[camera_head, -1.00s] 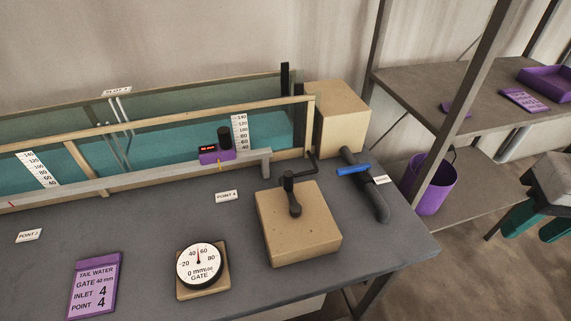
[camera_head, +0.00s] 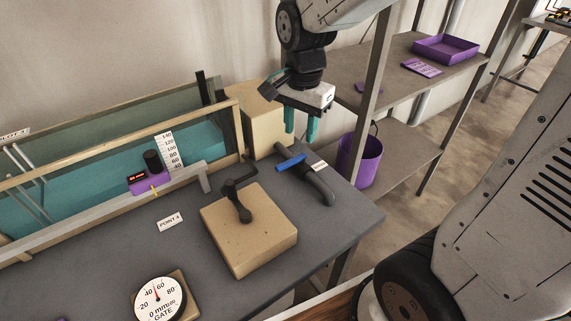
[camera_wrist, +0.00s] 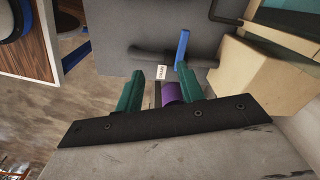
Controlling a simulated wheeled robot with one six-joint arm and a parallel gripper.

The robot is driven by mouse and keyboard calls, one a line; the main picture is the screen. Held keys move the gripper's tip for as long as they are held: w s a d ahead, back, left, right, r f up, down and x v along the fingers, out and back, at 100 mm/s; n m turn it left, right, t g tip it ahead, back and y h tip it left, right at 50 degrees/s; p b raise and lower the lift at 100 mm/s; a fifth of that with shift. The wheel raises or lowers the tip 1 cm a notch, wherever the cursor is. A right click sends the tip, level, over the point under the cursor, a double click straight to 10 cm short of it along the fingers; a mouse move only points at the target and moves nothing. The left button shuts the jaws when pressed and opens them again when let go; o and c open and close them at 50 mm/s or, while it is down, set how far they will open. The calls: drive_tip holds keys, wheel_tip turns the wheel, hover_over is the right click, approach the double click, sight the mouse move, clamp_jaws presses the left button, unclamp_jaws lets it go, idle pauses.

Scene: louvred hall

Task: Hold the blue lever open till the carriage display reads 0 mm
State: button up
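The blue lever (camera_head: 291,162) sits on a dark grey pipe (camera_head: 319,187) at the right end of the table, with a small white tag beside it. In the wrist view the blue lever (camera_wrist: 183,47) shows just beyond one fingertip. My gripper (camera_head: 301,132) points down above and slightly behind the lever, its two green fingers apart with nothing between them. It also shows in the wrist view (camera_wrist: 156,84). The purple carriage (camera_head: 153,183) stands on the tank rail with a small red-lit display (camera_head: 136,177); its digits are too small to read.
A tan block with a black crank (camera_head: 248,233) stands left of the pipe. A tan box (camera_head: 258,115) is behind. A shelf post (camera_head: 375,90) and purple bin (camera_head: 360,160) stand to the right. A gate dial (camera_head: 158,300) lies at the front.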

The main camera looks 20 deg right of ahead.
sight(285, 163)
drive_tip(key=w+f+m, duration=0.1)
drive_tip(key=f, duration=0.1)
drive_tip(key=w+f+m, duration=0.1)
drive_tip(key=w+f, duration=0.1)
drive_tip(key=w+a+f+m, duration=0.1)
drive_tip(key=w+f+m, duration=0.1)
drive_tip(key=shift+w, duration=0.25)
drive_tip(key=shift+f, duration=4.75)
clamp_jaws()
